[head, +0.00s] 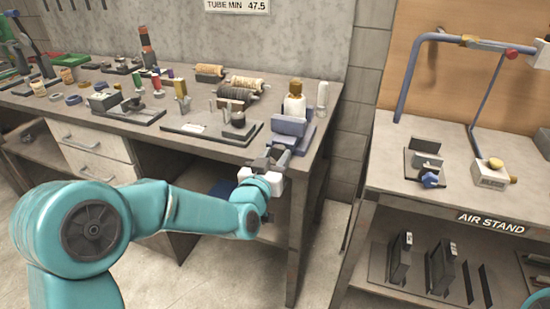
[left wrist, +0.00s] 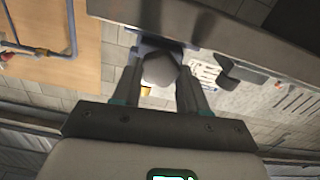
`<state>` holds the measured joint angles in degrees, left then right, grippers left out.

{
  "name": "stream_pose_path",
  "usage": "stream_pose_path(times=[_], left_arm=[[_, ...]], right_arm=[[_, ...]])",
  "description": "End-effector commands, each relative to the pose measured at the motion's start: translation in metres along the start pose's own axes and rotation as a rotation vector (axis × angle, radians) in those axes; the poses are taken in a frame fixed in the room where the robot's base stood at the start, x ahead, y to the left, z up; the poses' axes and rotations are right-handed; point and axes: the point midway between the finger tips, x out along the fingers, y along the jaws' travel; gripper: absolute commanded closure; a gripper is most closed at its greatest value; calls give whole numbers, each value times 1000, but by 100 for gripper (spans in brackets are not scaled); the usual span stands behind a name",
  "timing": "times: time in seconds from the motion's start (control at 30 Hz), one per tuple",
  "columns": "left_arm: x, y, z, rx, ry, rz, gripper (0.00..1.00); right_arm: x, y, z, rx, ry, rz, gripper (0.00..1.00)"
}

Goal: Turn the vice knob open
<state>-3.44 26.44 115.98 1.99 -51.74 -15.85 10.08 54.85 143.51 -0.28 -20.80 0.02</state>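The blue vice (head: 292,126) stands at the right front corner of the workbench, with a white and tan bottle-like piece (head: 294,103) in or behind it. My left gripper (head: 272,160) is at the bench's front edge, just in front of the vice. In the left wrist view, the grey round vice knob (left wrist: 160,69) sits between the fingers of my left gripper (left wrist: 160,82). The knob fills the gap, and the fingers look shut on it. The gripper hides the knob in the head view. My right gripper is out of view.
The workbench (head: 290,165) carries fixtures, spools and small parts left of the vice. A separate air stand (head: 400,200) is at the right, beyond a gap of open floor.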

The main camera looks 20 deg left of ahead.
Motion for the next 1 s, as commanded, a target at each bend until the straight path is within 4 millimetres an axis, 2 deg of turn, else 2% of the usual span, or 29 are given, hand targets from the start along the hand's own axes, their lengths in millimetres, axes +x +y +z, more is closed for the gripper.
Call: stream_pose_path(times=[0.27, 0.47, 1.0], left_arm=[[0, 0, 1, -10, 1, 0, 87], [0, 0, 4, -78, 2, 0, 87], [0, -1, 6, -541, 5, 2, 87]], right_arm=[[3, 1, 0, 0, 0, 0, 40], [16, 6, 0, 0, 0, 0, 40], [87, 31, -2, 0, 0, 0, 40]])
